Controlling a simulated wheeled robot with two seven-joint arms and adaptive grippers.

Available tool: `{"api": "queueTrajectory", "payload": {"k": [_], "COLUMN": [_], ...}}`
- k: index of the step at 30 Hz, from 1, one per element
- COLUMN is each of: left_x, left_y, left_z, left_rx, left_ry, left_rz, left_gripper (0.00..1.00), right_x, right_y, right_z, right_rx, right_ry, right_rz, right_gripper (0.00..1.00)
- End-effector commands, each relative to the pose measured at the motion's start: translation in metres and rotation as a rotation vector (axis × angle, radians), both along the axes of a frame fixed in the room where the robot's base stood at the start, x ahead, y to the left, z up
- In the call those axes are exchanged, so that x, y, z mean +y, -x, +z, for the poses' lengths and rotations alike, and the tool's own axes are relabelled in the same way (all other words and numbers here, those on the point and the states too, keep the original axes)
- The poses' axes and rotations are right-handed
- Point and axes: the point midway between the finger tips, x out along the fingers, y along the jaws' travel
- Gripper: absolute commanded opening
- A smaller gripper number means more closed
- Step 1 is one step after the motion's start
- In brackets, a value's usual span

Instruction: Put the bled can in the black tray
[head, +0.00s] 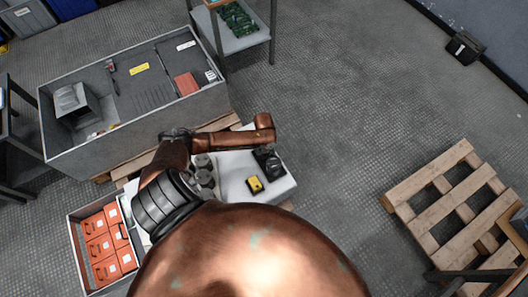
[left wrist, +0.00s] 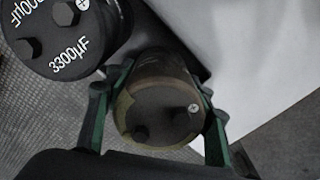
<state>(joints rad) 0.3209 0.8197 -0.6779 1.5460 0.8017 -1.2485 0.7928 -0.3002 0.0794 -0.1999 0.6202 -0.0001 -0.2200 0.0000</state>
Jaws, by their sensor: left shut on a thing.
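In the left wrist view, my left gripper (left wrist: 160,132) has its green fingers closed on both sides of a can (left wrist: 160,112). The can has a dark top with two terminals, one by a plus mark, and a dull tan rim. A larger black can marked 3300µF (left wrist: 62,32) stands close by at the upper left. In the head view, the dark shape below the end of my copper arm looks like my left gripper (head: 268,160), over the white table's far right part. I cannot make out the black tray for certain. My right gripper is out of view.
Several grey cans (head: 203,170) stand on the white table (head: 230,165), beside my arm. A yellow meter (head: 254,185) lies near its front.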

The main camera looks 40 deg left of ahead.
Motion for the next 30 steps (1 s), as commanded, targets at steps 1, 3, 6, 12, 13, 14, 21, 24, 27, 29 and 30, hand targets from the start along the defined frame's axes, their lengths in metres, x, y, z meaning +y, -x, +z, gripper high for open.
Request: {"api": "queueTrajectory", "payload": {"k": [1,3,6,12,13,14,21,24,27,29,30], "left_x": [0.0001,0.0,0.0,-0.0003,-0.0004,-0.0004,-0.0003,-0.0001,-0.0001,-0.0002,-0.0002], "left_y": [-0.001,-0.001,-0.001,-0.0011,-0.0011,-0.0012,-0.0012,-0.0011,-0.0008,-0.0006,-0.0005], "left_z": [0.001,0.001,0.001,0.0005,0.0004,0.0003,-0.0005,-0.0005,-0.0008,-0.0009,-0.001], "left_rx": [-0.002,-0.002,-0.002,-0.002,-0.002,-0.002,-0.002,-0.002,-0.001,-0.001,-0.001], "left_ry": [-0.001,-0.001,-0.001,0.0,0.0,0.0,0.0,0.0,0.0,0.0,0.0], "left_rz": [0.0,0.0,0.0,-0.001,-0.001,-0.001,-0.001,-0.001,-0.001,0.0,0.0], "left_gripper": [0.07,0.07,0.07,0.07,0.07,0.07,0.5,0.57,0.64,0.68,0.69], "right_x": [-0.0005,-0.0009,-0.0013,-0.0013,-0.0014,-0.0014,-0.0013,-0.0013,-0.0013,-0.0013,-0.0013], "right_y": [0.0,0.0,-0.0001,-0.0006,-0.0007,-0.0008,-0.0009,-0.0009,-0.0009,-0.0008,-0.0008], "right_z": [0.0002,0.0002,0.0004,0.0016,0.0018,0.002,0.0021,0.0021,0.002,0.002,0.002], "right_rx": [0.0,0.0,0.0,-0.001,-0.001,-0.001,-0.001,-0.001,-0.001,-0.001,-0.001], "right_ry": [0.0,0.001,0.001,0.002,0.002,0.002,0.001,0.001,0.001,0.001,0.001], "right_rz": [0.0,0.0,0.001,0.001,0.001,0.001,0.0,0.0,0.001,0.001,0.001], "right_gripper": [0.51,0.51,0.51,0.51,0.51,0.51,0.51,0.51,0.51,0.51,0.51]}}
